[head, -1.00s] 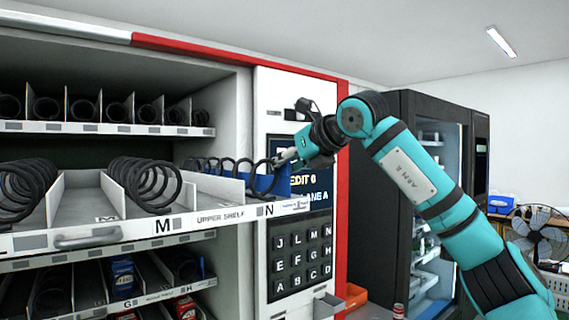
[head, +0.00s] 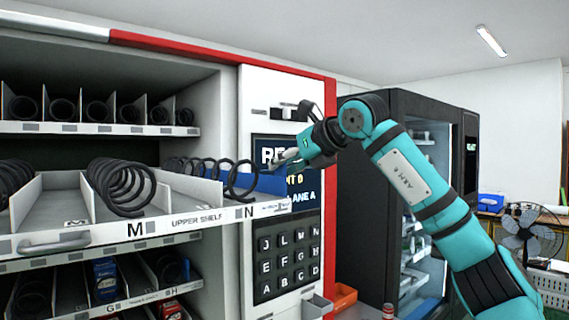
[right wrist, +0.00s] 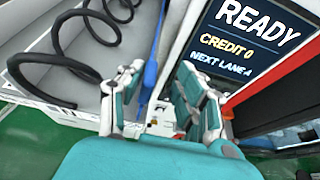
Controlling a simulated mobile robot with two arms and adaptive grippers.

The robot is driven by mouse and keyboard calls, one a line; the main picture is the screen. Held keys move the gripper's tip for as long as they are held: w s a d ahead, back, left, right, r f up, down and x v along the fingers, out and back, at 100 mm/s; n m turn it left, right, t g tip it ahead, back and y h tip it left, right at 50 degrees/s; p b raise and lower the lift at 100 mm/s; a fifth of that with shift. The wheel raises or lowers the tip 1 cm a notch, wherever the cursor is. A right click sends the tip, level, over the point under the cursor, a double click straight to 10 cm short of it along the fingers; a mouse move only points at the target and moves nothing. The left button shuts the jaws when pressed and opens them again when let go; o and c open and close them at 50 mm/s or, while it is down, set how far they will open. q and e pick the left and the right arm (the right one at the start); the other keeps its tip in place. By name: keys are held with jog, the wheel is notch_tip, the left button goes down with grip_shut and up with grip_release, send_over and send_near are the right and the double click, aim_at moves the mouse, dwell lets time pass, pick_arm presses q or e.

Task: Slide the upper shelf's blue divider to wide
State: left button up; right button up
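The upper shelf (head: 60,240) is pulled out of the vending machine, with lanes marked M and N. The blue divider (head: 268,184) stands upright along the right side of lane N, behind a black coil. My right gripper (head: 284,160) is just above and behind the divider, in front of the display. In the right wrist view the two fingers (right wrist: 158,88) are spread apart. The blue divider (right wrist: 151,72) shows as a narrow strip between them, nearer the left finger; I cannot tell whether they touch. My left gripper is not in view.
The display (head: 287,170) and keypad (head: 287,260) are close beside the shelf's right end. Black coils (head: 122,186) stand in the lanes. A red frame edge (head: 330,200) and a dark cabinet (head: 365,190) lie to the right. The air above the shelf's front is free.

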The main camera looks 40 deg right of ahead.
jog(key=shift+a, duration=0.35)
jog(key=shift+s+a+r, duration=0.1)
jog(key=shift+r, duration=0.05)
jog(key=v, duration=1.1)
jog(key=shift+s+d, duration=0.3)
jog(key=shift+d, duration=0.1)
jog(key=shift+r, duration=0.1)
